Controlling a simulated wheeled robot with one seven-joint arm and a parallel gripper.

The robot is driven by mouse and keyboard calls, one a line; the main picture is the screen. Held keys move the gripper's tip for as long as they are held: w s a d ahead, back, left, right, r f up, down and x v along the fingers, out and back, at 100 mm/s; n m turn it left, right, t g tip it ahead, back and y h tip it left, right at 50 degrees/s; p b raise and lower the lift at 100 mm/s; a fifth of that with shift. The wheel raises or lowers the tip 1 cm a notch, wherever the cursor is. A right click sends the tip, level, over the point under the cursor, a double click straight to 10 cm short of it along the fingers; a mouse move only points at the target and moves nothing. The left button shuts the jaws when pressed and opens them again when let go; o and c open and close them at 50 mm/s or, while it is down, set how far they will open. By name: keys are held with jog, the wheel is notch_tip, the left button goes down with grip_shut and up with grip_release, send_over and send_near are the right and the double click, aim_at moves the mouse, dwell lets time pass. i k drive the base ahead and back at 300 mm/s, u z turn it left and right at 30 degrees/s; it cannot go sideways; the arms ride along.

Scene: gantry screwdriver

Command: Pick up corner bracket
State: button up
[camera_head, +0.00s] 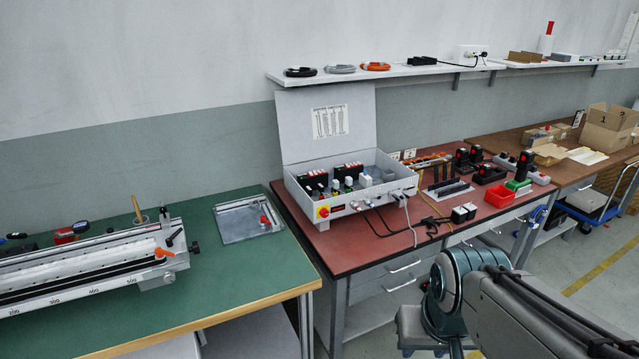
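I cannot pick out a corner bracket with certainty in the head view. A flat grey metal plate with raised edges (238,228) lies on the right part of the green-topped table (222,267), with a small red-handled piece (265,220) at its right side. Whether any part of it is the corner bracket is too small to tell. My arm reaches in from the lower right, in front of the red-brown bench. Its gripper does not show, so I cannot see its fingers or anything held.
A long metal rail fixture (90,266) fills the table's left side. An open grey control box (337,207) stands on the red-brown bench (350,252), with cables, black tools and a red bin (499,196) to its right. The green table's front right is clear.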

aim_at(254, 205)
jog(key=z, duration=0.05)
jog(key=i, duration=1.6)
jog(key=u, duration=0.5)
